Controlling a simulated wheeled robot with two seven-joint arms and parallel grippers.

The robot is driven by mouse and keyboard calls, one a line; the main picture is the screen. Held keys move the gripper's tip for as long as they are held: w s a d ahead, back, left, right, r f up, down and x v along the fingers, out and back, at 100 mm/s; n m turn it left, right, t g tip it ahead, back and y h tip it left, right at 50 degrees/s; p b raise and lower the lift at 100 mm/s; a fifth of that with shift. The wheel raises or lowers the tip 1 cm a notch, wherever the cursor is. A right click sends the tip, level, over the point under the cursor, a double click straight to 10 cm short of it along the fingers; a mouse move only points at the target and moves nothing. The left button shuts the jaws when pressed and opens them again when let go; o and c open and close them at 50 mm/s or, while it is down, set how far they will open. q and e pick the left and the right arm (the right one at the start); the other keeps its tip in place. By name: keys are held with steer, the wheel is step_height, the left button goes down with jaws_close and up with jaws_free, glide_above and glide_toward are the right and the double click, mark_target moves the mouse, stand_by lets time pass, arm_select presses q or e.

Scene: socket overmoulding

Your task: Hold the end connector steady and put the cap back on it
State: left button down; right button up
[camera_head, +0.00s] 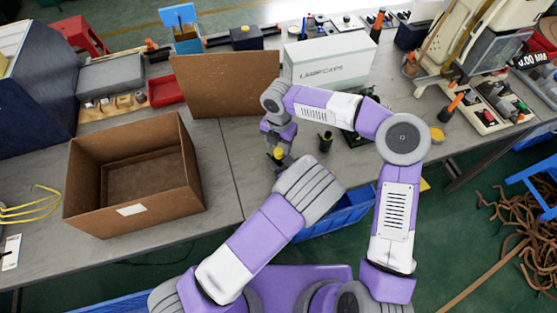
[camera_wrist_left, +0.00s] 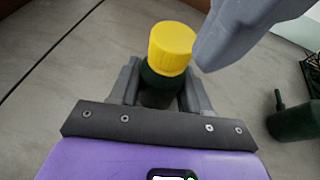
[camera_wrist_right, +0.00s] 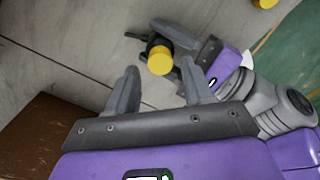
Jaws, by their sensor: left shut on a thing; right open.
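The end connector is a dark green cylinder (camera_wrist_left: 158,88), upright between the fingers of my left gripper (camera_wrist_left: 160,90), which is shut on it. The yellow cap (camera_wrist_left: 171,45) sits on top of the connector; I cannot tell whether it is fully seated. In the head view the cap (camera_head: 277,153) shows below my right gripper (camera_head: 277,138). My right gripper (camera_wrist_right: 160,85) is open and empty. In the right wrist view the cap (camera_wrist_right: 159,60) lies beyond its fingertips, roughly between them. In the left wrist view one right finger is close beside the cap, perhaps touching.
Another dark green connector (camera_head: 325,142) stands on the table to the right. An open cardboard box (camera_head: 135,190) is at left, a taller cardboard piece (camera_head: 240,85) and a white box (camera_head: 330,60) behind. A blue bin (camera_head: 335,215) is at the front edge. Bare table lies left of the grippers.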

steer(key=shift+f, duration=1.3)
steer(key=shift+c, duration=0.5)
jaws_close()
steer(key=m, duration=0.4)
steer(key=shift+r, duration=0.1)
steer(key=m, duration=1.4)
steer(key=shift+o, duration=1.2)
jaws_free()
